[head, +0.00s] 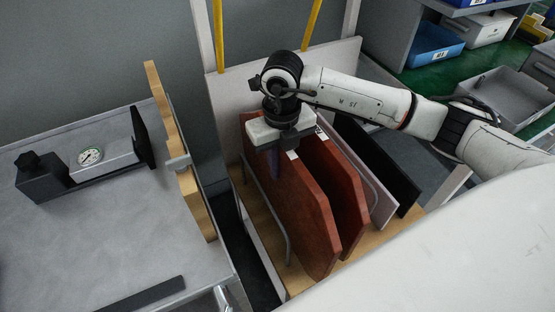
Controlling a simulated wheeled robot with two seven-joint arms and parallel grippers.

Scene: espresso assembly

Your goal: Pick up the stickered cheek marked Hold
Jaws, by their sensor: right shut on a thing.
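Two red-brown cheeks stand on edge side by side in a wooden-based rack (267,238). The left cheek (308,215) has a small white sticker near its top, partly covered by my right gripper. The right cheek (345,190) also has a small pale sticker near its top edge. The lettering on both is too small to read. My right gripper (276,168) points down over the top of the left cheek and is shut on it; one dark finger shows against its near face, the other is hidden. My left gripper is out of view.
A pale panel (380,207) and a black panel (402,187) stand right of the cheeks, with wire dividers between slots. On the left, a grey table (75,245) carries a gauge fixture (95,160) and an upright wooden piece (190,198). Bins stand at the back right.

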